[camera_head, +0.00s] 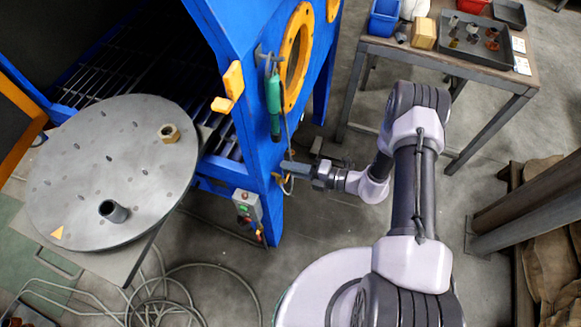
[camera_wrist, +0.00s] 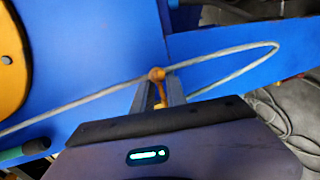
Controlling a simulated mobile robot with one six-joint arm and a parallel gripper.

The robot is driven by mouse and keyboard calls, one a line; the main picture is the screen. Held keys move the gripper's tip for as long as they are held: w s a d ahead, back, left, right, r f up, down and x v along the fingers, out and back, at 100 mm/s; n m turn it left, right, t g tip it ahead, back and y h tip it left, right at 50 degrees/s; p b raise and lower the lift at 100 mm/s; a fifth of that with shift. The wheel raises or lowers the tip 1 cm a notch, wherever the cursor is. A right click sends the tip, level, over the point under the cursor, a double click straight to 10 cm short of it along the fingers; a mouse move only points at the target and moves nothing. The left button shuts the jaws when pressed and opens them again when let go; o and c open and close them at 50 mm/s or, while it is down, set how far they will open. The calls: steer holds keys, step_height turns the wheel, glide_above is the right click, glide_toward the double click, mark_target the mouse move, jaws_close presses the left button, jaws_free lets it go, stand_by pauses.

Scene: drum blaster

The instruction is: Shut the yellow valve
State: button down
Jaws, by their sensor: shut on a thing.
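The yellow valve (camera_wrist: 157,76) sits against the blue cabinet wall in the wrist view. Its small yellow-orange handle lies between the two fingers of my gripper (camera_wrist: 158,92), which is shut on it. In the head view my gripper (camera_head: 288,168) reaches left to the cabinet's front corner post. A bit of yellow from the valve (camera_head: 278,177) shows just below the fingertips there. Most of the valve is hidden by the fingers, so its exact angle is hard to tell.
A grey hose (camera_wrist: 80,107) passes the valve and loops right. The blue blast cabinet (camera_head: 265,110) has a hanging green tool (camera_head: 273,100) and a control box (camera_head: 247,206) close by. A round metal turntable (camera_head: 75,190) stands left, a parts table (camera_head: 520,78) at the back right.

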steer(key=shift+w, duration=0.1)
steer(key=c, duration=1.3)
jaws_free()
steer(key=shift+c, duration=0.2)
steer(key=shift+d, duration=0.1)
steer(key=p+v, duration=0.4)
steer(key=v, duration=1.3)
steer(key=shift+d, duration=0.15)
